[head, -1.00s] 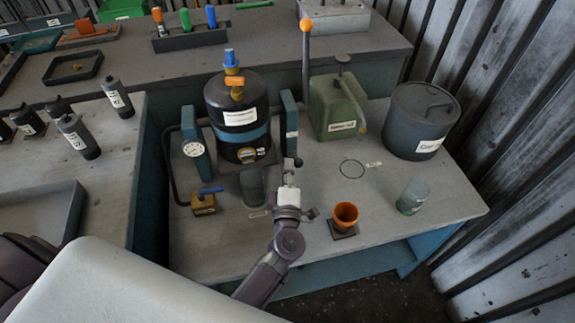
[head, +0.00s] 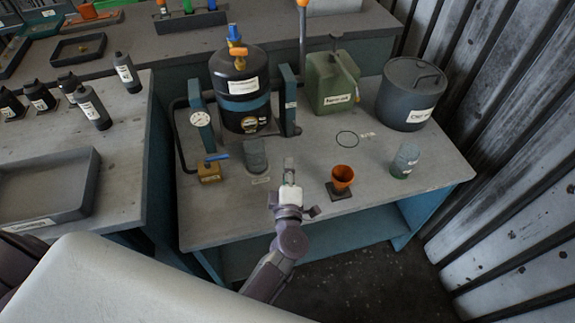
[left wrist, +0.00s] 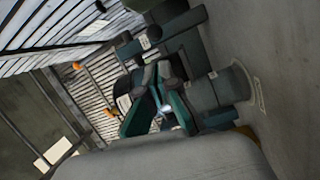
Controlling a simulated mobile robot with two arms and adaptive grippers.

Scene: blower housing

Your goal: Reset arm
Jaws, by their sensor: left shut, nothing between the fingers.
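My left gripper (head: 289,168) is over the front part of the bench (head: 225,225), shut and empty. It is right of and in front of a grey translucent cup (head: 255,158) and left of an orange cup (head: 341,177) on a dark square base. In the left wrist view its fingers (left wrist: 160,108) show in the middle, and a grey-teal cup (left wrist: 222,88) is beside them. Behind stands a black tank (head: 240,80) with a blue band, between two blue posts. My right gripper is in neither view.
A brass block valve (head: 209,172) with a blue handle and a gauge (head: 200,118) are at left. A green canister (head: 332,82), a grey lidded drum (head: 411,94) and a clear jar (head: 404,160) are at right. A left side table holds a tray (head: 45,185) and bottles.

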